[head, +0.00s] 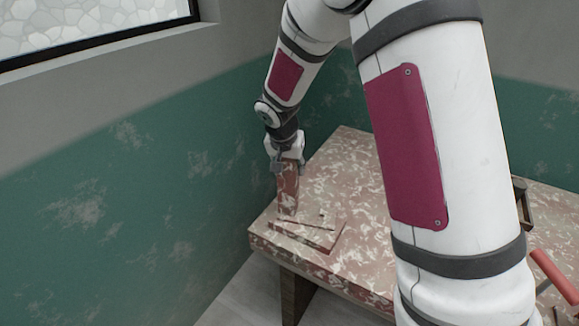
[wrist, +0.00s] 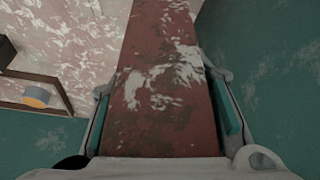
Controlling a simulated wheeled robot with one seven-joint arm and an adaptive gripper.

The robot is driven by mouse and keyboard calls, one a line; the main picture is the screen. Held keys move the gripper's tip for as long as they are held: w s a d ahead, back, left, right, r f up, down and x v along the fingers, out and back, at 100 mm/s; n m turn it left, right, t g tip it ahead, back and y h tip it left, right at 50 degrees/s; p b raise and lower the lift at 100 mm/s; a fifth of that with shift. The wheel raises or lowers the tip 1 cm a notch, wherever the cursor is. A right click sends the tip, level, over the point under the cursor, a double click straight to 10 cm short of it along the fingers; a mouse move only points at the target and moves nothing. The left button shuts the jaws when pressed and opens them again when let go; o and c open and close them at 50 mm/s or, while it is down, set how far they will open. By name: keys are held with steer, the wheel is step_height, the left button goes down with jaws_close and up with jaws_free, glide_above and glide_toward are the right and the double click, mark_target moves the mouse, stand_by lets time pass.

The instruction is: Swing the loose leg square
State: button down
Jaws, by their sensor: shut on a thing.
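The leg (head: 287,190) is a long reddish block with pale mottling. It stands roughly upright at the left end of the table, its lower end at the far left corner of a thin flat board (head: 308,236). I cannot tell whether the two are joined. My gripper (head: 286,167) is shut on the leg's upper part from above. In the wrist view the leg (wrist: 165,85) fills the space between the two teal finger pads. A small dark piece (head: 321,215) lies near the board's back edge.
The table (head: 350,160) has the same mottled pink surface. A green and grey wall is close on the left. A wooden tray (head: 525,207) and a red bar (head: 555,275) are at the right. In the wrist view a blue-and-tan cylinder (wrist: 37,96) shows by a wooden frame. My arm hides the table's middle.

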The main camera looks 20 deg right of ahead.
steer(key=shift+w+f+m+b, duration=0.15)
steer(key=shift+m+b, duration=0.45)
steer(key=shift+b, duration=0.5)
steer(key=shift+m+g+h+b, duration=0.3)
steer(key=shift+m+h+b, duration=0.1)
steer(key=shift+m+b, duration=0.25)
steer(key=shift+s+d+m, duration=0.1)
steer(key=shift+s+m, duration=0.15)
steer(key=shift+m, duration=0.2)
steer(key=c, duration=0.9)
jaws_free()
steer(key=shift+r, duration=0.2)
